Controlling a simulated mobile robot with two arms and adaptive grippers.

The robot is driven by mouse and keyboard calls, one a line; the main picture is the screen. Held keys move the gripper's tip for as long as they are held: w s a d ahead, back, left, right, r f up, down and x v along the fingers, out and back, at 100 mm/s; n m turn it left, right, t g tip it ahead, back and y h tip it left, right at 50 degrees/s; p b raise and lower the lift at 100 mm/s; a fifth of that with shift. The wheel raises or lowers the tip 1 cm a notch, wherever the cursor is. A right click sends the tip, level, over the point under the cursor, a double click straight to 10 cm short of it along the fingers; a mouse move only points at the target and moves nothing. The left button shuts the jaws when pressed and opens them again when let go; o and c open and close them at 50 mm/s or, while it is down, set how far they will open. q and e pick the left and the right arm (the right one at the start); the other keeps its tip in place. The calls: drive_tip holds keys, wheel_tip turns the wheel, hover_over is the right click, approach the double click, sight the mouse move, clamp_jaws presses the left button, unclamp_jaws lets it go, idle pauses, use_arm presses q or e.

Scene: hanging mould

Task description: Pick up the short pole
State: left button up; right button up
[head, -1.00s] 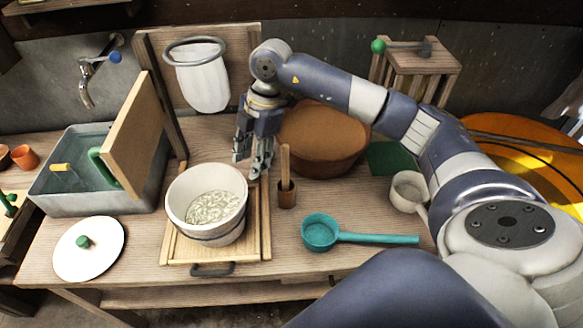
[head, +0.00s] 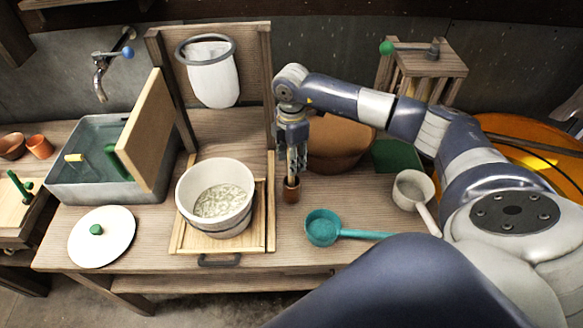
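The short pole (head: 291,180) is a thin wooden stick standing upright in a small brown cup (head: 291,191) on the wooden table, right of the white pot. My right gripper (head: 296,168) points down directly over the cup, its fingers around or just in front of the pole. The fingers hide most of the pole, and I cannot tell whether they are closed on it. My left gripper is not in view.
A white pot (head: 187,205) with pale contents stands on a wooden frame (head: 264,222). A large brown bowl (head: 340,145) is behind my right gripper. A teal ladle (head: 322,228) lies in front right. A sink (head: 80,190) is at left.

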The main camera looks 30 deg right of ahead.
drive_tip(key=shift+f, duration=1.05)
clamp_jaws()
